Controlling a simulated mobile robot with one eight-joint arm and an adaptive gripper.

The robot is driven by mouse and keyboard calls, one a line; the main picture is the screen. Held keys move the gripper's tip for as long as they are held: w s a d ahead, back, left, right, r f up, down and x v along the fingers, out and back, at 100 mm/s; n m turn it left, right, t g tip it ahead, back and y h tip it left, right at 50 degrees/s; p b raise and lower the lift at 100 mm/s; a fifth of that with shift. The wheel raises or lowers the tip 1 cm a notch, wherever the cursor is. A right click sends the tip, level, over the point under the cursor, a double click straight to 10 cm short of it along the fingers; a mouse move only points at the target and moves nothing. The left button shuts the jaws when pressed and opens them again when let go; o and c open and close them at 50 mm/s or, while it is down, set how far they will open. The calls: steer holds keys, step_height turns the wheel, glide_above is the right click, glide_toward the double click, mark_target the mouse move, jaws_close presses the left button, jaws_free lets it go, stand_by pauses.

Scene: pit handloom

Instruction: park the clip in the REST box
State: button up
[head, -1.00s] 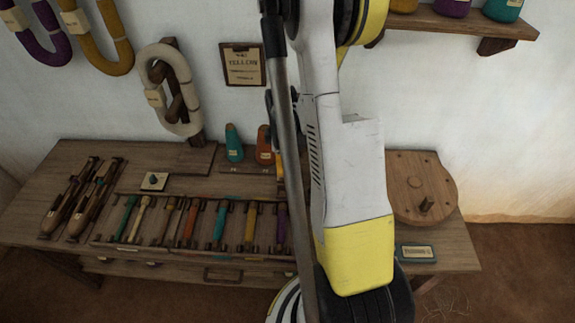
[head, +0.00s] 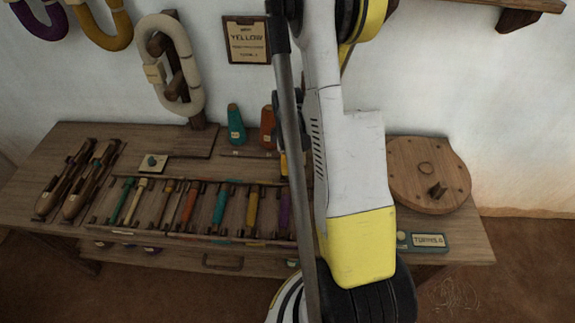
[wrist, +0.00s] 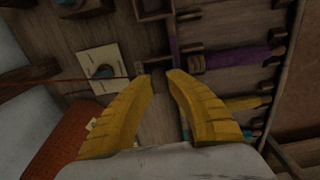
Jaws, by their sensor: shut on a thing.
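My gripper (wrist: 161,77) shows in the wrist view as two yellow ribbed fingers with their tips close together. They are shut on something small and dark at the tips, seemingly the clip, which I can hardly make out. A thin red thread runs from the left edge to the fingertips. Below the tips is a wooden surface. A small wooden box-like compartment (wrist: 150,7) lies beyond the tips at the top; I cannot read any REST label on it. In the head view my arm hides most of the gripper.
A rack of coloured bobbins (head: 120,229) lies along the bench front (head: 80,140). A teal cone (head: 235,125) and an orange cone (head: 267,128) stand behind. A card with a dark knob (head: 153,163) lies at left. A round wooden wheel (head: 405,180) is at right.

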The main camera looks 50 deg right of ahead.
steer(key=o, duration=1.3)
steer(key=shift+c, duration=0.2)
step_height(320, 180, up, 8)
steer(key=p, duration=0.5)
steer(key=shift+r, duration=0.1)
